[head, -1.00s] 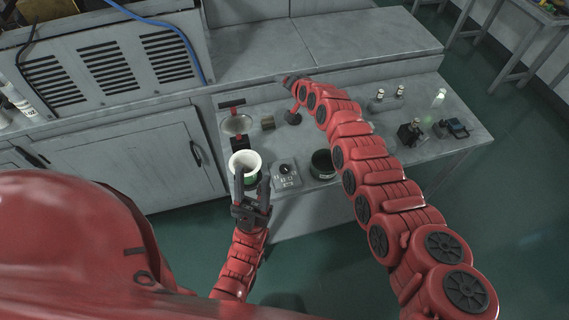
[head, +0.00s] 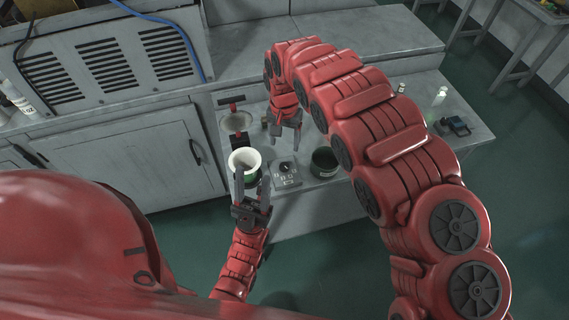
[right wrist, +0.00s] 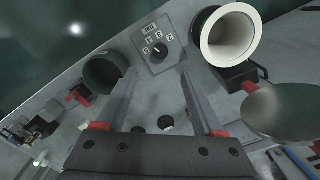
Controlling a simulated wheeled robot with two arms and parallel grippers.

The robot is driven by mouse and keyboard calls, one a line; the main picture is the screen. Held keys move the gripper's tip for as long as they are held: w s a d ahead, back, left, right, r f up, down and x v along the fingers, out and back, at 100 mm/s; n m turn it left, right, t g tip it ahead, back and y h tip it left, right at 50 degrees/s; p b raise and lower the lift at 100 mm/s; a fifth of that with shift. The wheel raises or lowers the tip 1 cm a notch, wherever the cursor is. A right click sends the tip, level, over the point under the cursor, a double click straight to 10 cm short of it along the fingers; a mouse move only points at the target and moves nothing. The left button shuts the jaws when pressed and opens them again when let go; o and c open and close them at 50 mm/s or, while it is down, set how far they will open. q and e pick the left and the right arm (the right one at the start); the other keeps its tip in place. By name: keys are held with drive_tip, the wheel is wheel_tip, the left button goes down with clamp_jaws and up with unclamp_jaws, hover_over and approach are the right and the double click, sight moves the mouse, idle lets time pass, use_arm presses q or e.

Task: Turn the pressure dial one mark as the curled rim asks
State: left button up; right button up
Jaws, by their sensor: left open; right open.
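The pressure dial (head: 285,167) is a small dark knob on a grey box near the bench's front edge. My left gripper (head: 252,180) is open at the cup's near side. My right gripper (head: 286,142) is open and empty behind the dial box; its fingers (right wrist: 159,78) point toward the dial, apart from it.
A dark green open pot (head: 324,162) stands right of the dial box. A round metal dish (head: 236,122) lies behind the cup. A bottle (head: 440,96) and a small dark device (head: 453,125) stand at the bench's right. My right arm covers much of the bench.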

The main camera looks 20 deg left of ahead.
drive_tip(key=p, duration=0.2)
hover_over(285, 165)
wheel_tip(285, 165, down, 6)
drive_tip(key=shift+s+r, duration=0.15)
drive_tip(key=shift+r, duration=0.1)
drive_tip(key=f, duration=0.4)
drive_tip(key=shift+a+f, duration=0.2)
drive_tip(key=shift+d+f, duration=0.15)
drive_tip(key=shift+f, duration=0.5)
clamp_jaws()
